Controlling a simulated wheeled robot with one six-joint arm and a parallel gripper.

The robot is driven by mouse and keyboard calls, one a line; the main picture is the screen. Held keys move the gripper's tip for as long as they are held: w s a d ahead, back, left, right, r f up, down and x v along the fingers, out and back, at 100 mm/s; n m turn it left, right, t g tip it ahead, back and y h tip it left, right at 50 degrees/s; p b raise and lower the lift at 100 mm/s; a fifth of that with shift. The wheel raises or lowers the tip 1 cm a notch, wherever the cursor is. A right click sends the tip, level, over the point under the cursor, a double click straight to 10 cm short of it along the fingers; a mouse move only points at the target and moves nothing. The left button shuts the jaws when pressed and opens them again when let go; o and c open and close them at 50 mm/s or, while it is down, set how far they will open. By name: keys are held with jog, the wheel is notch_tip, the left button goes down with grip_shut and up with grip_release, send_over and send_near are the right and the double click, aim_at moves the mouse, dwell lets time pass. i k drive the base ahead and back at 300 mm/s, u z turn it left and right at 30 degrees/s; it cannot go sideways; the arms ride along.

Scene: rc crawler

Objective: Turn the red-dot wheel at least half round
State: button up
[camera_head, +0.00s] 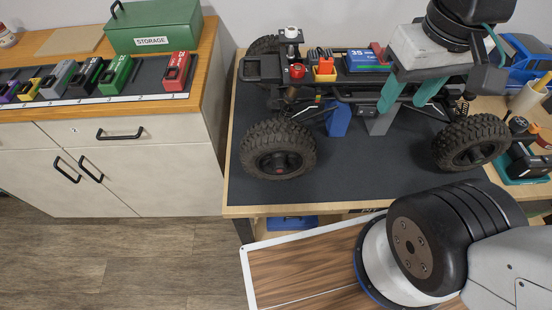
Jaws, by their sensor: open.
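The RC crawler (350,85) stands on a dark mat, its chassis held above the mat by a blue block (338,118) and a grey block (381,122). Its near left wheel (278,149) has a black tyre and a dark hub with a faint reddish centre. Its near right wheel (470,144) is also dark. My gripper (407,96) has two teal fingers, apart and empty, over the crawler's right half, between the two near wheels. It hides part of the chassis. Contact cannot be told.
The bench (250,196) has a wooden edge. The mat's front is clear.

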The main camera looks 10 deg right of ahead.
aim_at(282, 150)
jog(key=k, duration=1)
jog(key=z, duration=1.15)
jog(key=i, duration=0.7)
jog(key=u, duration=1.45)
